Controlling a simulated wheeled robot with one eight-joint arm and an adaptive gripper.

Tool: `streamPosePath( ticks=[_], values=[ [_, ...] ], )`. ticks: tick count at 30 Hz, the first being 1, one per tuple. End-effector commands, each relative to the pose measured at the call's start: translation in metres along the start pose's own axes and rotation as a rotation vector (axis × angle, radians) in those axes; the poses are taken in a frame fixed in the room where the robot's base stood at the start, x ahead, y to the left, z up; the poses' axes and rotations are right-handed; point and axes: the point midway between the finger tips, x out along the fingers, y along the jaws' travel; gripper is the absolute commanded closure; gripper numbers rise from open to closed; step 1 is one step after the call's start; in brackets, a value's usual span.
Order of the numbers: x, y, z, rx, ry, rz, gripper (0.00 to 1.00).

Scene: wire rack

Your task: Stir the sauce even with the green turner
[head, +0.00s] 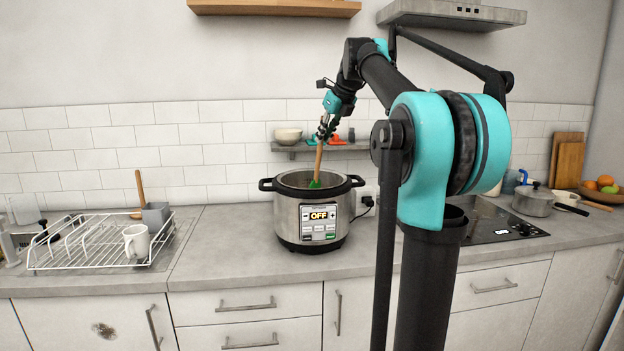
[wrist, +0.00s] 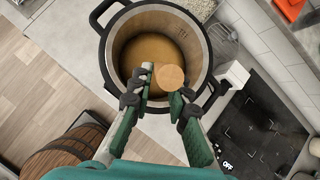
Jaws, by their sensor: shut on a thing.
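The green turner (head: 315,183) has a wooden handle and a green head. My gripper (head: 323,128) is shut on its handle above the cooker, with the turner near upright. In the head view the green head shows at the cooker's mouth; its lower part is hidden by the rim. In the wrist view the handle's round end (wrist: 171,77) sits between the fingertips and hides the head. The multicooker (head: 313,207) is open, steel and black, with an OFF display. Brown sauce (wrist: 150,50) lies inside it; whether the head touches it I cannot tell.
A wire dish rack (head: 95,241) with a white mug (head: 136,241) stands left. A small wall shelf (head: 320,147) with a bowl (head: 288,136) is behind the cooker. A cooktop (head: 495,222) and a lidded saucepan (head: 534,201) are right. Counter left of the cooker is clear.

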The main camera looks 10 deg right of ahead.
Motion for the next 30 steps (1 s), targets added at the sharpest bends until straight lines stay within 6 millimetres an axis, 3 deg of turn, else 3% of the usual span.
streamPosePath(
  ticks=[30],
  values=[
    [-0.083,0.0,0.031,0.0,0.0,0.0,1.0]
  ],
)
